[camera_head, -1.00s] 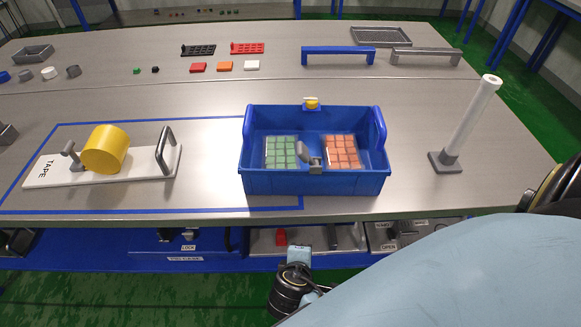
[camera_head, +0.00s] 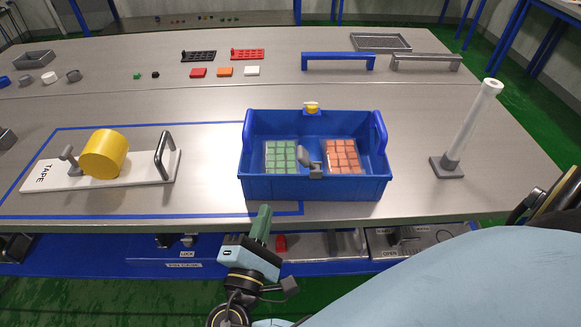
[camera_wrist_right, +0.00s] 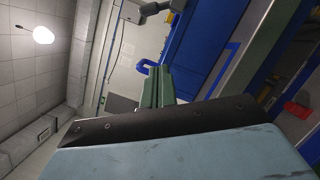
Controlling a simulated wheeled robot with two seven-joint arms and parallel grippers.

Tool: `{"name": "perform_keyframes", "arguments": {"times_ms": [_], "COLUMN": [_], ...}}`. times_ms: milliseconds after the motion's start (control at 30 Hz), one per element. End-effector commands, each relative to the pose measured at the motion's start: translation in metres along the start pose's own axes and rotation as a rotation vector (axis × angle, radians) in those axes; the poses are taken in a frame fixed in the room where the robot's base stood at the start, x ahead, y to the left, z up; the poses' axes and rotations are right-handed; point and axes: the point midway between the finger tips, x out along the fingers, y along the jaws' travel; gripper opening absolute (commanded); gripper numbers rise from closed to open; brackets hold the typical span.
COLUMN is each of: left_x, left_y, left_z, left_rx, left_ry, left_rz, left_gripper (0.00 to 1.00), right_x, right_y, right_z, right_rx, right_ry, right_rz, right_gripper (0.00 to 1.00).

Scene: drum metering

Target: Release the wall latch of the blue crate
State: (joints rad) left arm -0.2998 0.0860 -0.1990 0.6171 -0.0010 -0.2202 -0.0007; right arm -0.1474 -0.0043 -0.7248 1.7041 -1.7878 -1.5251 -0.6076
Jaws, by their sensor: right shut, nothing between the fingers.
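The blue crate (camera_head: 275,188) stands on the near part of the table, with a tray of green blocks (camera_head: 281,156) and a tray of orange blocks (camera_head: 343,156) inside. A grey latch lever (camera_head: 308,162) sits at the middle of its front wall. A yellow knob on a blue bracket (camera_head: 311,107) is at the back wall. My right gripper (camera_head: 263,213) is shut and empty, just in front of the crate's left front, apart from the latch. Its green fingers (camera_wrist_right: 157,85) show together in the wrist view. My left gripper is not in view.
A yellow tape roll (camera_head: 104,153) on a white holder stands to the left. A white post (camera_head: 472,122) on a grey base stands right of the crate. The table's front edge runs close below the crate. Blue and grey handles (camera_head: 338,57) lie behind.

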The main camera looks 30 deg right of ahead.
Motion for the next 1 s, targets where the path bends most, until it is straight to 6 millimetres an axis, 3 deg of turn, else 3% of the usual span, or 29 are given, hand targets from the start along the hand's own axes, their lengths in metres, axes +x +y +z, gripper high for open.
{"name": "perform_keyframes", "arguments": {"times_ms": [367,533,1000], "left_x": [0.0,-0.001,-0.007], "left_y": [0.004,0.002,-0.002], "left_z": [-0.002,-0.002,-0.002], "left_rx": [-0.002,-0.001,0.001], "left_ry": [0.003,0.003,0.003], "left_rz": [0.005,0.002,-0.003], "left_gripper": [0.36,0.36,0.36], "right_x": [-0.002,0.009,0.103], "right_y": [0.005,0.005,0.008], "right_z": [0.0,0.001,0.002], "right_rx": [-0.009,-0.009,-0.009], "right_ry": [-0.008,-0.01,-0.011], "right_rz": [0.023,0.024,0.024], "right_gripper": [0.0,0.0,0.0]}}
